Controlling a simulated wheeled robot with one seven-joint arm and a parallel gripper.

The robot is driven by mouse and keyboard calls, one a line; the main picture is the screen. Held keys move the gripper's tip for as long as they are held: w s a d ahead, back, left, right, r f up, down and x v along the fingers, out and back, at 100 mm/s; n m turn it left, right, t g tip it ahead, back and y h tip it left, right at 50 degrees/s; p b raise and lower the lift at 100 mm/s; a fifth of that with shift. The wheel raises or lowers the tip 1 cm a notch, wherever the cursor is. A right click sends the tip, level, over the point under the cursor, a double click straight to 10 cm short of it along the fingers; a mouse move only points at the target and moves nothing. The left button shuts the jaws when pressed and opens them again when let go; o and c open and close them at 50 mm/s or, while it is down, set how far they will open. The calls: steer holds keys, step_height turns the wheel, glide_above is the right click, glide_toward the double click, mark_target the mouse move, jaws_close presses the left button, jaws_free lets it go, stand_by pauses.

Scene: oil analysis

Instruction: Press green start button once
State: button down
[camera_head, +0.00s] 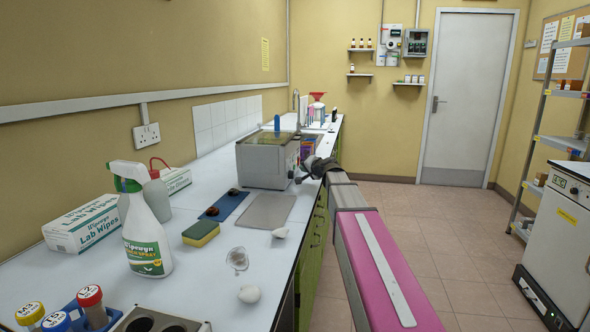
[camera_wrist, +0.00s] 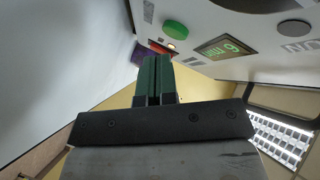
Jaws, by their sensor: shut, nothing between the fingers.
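In the wrist view, the round green button (camera_wrist: 176,30) sits on the pale front panel of a machine. My gripper (camera_wrist: 156,60) is shut and empty, its dark green fingers side by side. The fingertips show just below and left of the button in the picture; a gap to it is visible. In the head view, my gripper (camera_head: 304,178) is at the right front of the grey bench-top machine (camera_head: 263,166). The button cannot be made out there, as the machine's front is partly turned away and my arm covers the area.
A spray bottle (camera_head: 146,235), wipes box (camera_head: 85,224), sponge (camera_head: 201,233) and grey plate (camera_head: 267,211) are on the bench.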

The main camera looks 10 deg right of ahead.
steer(key=shift+a, duration=0.1)
steer(key=shift+w+a, duration=0.15)
steer(key=shift+a, duration=0.15)
steer(key=shift+w+a, duration=0.1)
steer(key=shift+a, duration=0.25)
stand_by(1.2)
steer(key=shift+d, duration=0.1)
steer(key=shift+s+d, duration=0.25)
steer(key=shift+d, duration=0.4)
steer(key=shift+s+d, duration=0.25)
steer(key=shift+d, duration=0.55)
steer(key=shift+s+d, duration=0.3)
steer(key=shift+d, duration=0.5)
steer(key=shift+s+d, duration=0.25)
steer(key=shift+d, duration=0.55)
